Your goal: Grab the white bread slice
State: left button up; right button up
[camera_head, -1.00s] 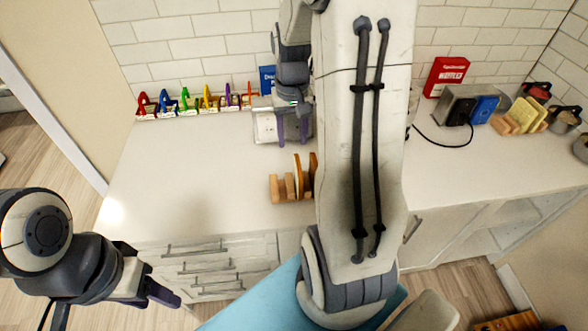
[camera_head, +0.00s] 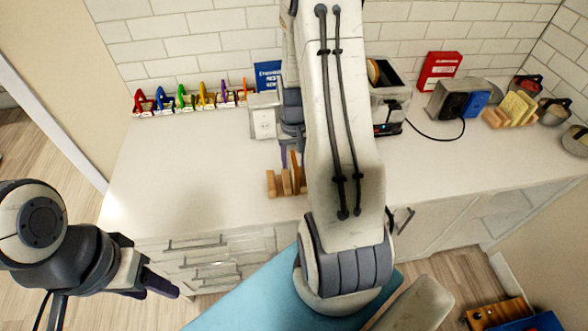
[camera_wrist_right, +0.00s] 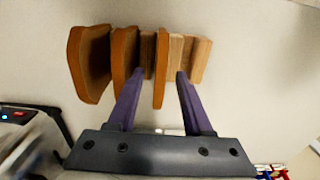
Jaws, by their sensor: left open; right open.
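Slices with brown crusts stand on edge in a small wooden rack (camera_head: 272,184) on the counter. One slice (camera_head: 293,168) shows beside my right arm. In the right wrist view a thin slice (camera_wrist_right: 161,62) and two thicker slices, one (camera_wrist_right: 122,50) near it and one (camera_wrist_right: 88,65) at far left, stand in the rack (camera_wrist_right: 200,60). Crust edges face me, so I cannot tell which is white. My right gripper (camera_wrist_right: 160,80) is open, its purple fingers on either side of the thin slice; contact is unclear. My left gripper (camera_head: 162,285) is open and empty, in front of the counter.
A toaster (camera_head: 390,108) stands right of my right arm, and a white outlet box (camera_head: 263,122) stands behind the rack. Several coloured holders line the back wall. A red box (camera_head: 440,70) and a second rack (camera_head: 515,110) stand at right. The left counter is clear.

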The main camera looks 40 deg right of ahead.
grip_shut()
dwell(1.4)
